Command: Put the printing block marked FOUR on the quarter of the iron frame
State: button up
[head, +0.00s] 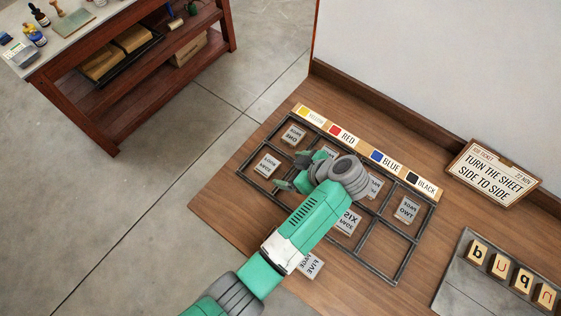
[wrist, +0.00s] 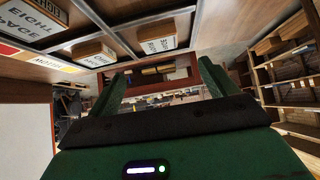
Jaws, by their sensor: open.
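The iron frame (head: 401,270), a dark grid of compartments in two rows, lies on the wooden bench. Blocks with mirrored lettering sit in several compartments, among them one that seems to read ONE (head: 293,135), one reading SIX (head: 347,222) and one reading TWO (head: 407,210). The near-right compartment is empty. A block that seems to read FIVE (head: 308,265) lies outside the frame, beside my arm. I cannot make out FOUR on any block; two blocks are partly covered by my wrist. My gripper (head: 293,172) is open and empty above the frame's left part; its fingers also show in the wrist view (wrist: 165,82).
A colour strip (head: 358,150) lies along the frame's back edge. An order ticket (head: 493,172) stands at the right. A grey tray (head: 462,268) with letter tiles is at the lower right. A side table (head: 75,68) stands apart at the upper left. Bare bench lies left of the frame.

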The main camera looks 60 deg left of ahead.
jog(key=shift+w+d+r, duration=0.15)
jog(key=shift+d+r, duration=0.15)
jog(key=shift+r, duration=0.05)
jog(key=w+d+r+m+t, duration=0.3)
jog(key=w+r+m+t, duration=0.15)
jog(key=w+r, duration=0.4)
jog(key=w+d+r+m+t, duration=0.3)
jog(key=w+d+r+t, duration=0.15)
jog(key=r, duration=0.35)
jog(key=w+d+r+m+t+h, duration=0.1)
jog(key=w+d+r+m+t, duration=0.3)
jog(key=r, duration=0.4)
jog(key=w+d+r+m+t, duration=0.2)
jog(key=w+d+r+t, duration=0.15)
jog(key=d+r, duration=0.35)
jog(key=s+d+r+m+t+h, duration=0.2)
jog(key=s+d+r+m+t, duration=0.1)
jog(key=r, duration=0.6)
jog(key=s+d+r+m+t+h, duration=0.2)
jog(key=s+d+r+t, duration=0.3)
jog(key=r, duration=0.5)
jog(key=s+d+r+m+t+h, duration=0.3)
jog(key=s+d+r+m+t, duration=0.1)
jog(key=s+r, duration=0.3)
notch_tip(320, 180, up, 2)
jog(key=shift+s+d+r+m+t, duration=0.15)
jog(key=shift+s+d+m+t, duration=0.15)
jog(key=shift+d+m, duration=0.4)
jog(key=shift+d, duration=0.1)
